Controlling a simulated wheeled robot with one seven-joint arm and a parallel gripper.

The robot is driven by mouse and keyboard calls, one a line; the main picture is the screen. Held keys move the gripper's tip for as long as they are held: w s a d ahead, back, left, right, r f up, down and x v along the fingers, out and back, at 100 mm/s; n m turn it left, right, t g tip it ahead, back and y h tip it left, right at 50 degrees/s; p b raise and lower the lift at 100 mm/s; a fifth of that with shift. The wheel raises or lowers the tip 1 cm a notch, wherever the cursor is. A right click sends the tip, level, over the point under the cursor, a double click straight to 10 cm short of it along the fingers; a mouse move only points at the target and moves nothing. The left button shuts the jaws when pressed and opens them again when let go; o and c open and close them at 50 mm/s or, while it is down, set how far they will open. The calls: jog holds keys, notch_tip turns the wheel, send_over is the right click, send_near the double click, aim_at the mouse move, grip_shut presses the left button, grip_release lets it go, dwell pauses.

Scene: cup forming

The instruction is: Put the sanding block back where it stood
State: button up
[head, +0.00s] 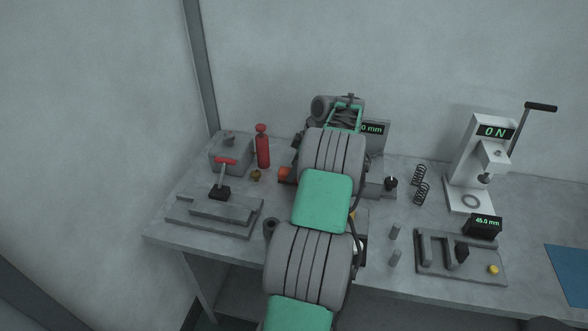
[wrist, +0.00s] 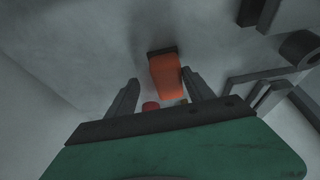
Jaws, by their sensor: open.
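The sanding block, orange with a dark end face, shows in the wrist view (wrist: 166,76). Its near end appears between the fingertips and its dark end lies beyond them. My gripper (wrist: 160,78) is open, with a finger on each side; I cannot tell how far the block is from the fingers in depth. In the head view, part of an orange block (head: 285,175) shows on the bench just left of my arm, and the rest is hidden. My gripper's fingers are hidden behind my arm there.
A red bottle (head: 263,147) and a small brass piece (head: 256,175) stand left of the orange block. A grey stepped plate (head: 220,214) lies at the front left. A press (head: 475,165), springs (head: 420,185) and a slotted fixture (head: 460,262) are to the right.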

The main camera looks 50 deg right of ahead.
jog(key=p+v, duration=0.4)
jog(key=v, duration=0.7)
jog(key=w+a+r+m, duration=0.1)
jog(key=w+a+r, duration=0.25)
jog(key=a, duration=0.45)
jog(key=w+a+r, duration=0.2)
jog(key=w+a, duration=0.3)
jog(key=a, duration=0.3)
jog(key=w+a+r+m, duration=0.1)
jog(key=w+a+r, duration=0.2)
jog(key=w+a, duration=0.35)
jog(key=s+a+m, duration=0.1)
jog(key=s+a, duration=0.3)
jog(key=a, duration=0.7)
jog(key=s+a+m, duration=0.1)
jog(key=s+a, duration=0.3)
jog(key=a, duration=0.7)
jog(key=s+a+f+h, duration=0.1)
jog(key=s+a+f, duration=0.4)
jog(key=s, duration=0.4)
jog(key=shift+s+a+f+m+g+h, duration=0.25)
jog(key=shift+s+m+g+h, duration=0.05)
jog(key=shift+m+h, duration=0.1)
jog(key=shift+c, duration=0.4)
